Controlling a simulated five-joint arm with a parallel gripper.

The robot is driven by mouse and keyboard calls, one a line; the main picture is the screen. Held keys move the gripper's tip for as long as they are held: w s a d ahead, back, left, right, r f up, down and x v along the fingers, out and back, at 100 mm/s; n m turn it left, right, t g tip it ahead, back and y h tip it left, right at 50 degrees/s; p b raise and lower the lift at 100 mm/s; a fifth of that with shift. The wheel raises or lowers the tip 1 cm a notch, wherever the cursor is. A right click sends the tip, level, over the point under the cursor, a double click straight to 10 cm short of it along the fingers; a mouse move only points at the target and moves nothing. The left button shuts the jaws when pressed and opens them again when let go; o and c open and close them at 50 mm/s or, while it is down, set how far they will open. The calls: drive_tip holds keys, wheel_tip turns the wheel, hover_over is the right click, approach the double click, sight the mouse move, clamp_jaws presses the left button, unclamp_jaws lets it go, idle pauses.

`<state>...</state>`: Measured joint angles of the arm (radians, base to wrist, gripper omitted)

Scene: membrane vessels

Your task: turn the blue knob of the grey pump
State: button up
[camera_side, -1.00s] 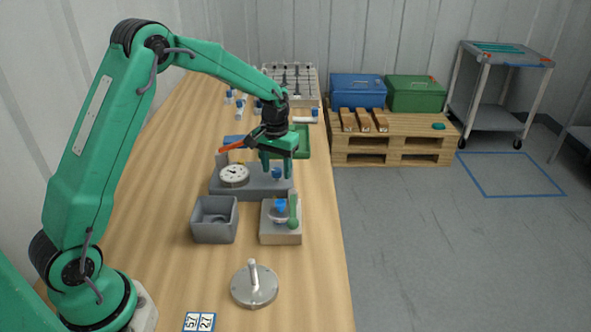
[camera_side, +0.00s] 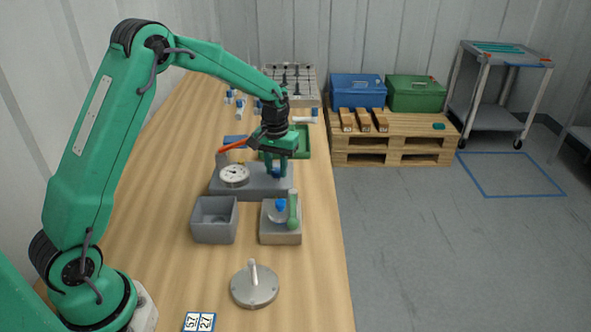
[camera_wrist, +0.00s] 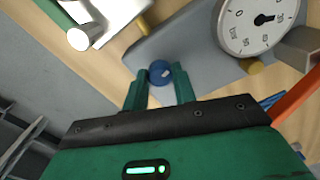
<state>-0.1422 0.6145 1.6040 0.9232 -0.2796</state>
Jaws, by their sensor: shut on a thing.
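The grey pump (camera_side: 222,187) stands on the wooden bench, with a round white dial gauge (camera_side: 234,175) on its left part. In the wrist view the pump's grey body (camera_wrist: 190,45) and the gauge (camera_wrist: 258,22) show, the gauge with a black pointer. The blue knob (camera_wrist: 161,71) lies between the tips of my gripper (camera_wrist: 160,87), which is shut on it. In the side view my gripper (camera_side: 276,172) points down at the pump's right part, and its fingers partly hide the knob.
In front of the pump are an open grey box (camera_side: 214,220) and a block with a blue part and green handle (camera_side: 281,238). A round metal disc with a post (camera_side: 254,287) lies nearer. A green tray (camera_side: 304,142) and a rack (camera_side: 292,84) stand behind.

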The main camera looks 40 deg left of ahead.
sight(276, 170)
drive_tip(key=n, duration=0.3)
drive_tip(key=shift+n, duration=0.4)
drive_tip(key=n, duration=0.3)
drive_tip(key=shift+n, duration=0.4)
drive_tip(key=n, duration=0.4)
drive_tip(key=shift+n, duration=1.9)
drive_tip(key=o, duration=1)
drive_tip(key=shift+r, duration=0.1)
drive_tip(key=shift+r, duration=3.85)
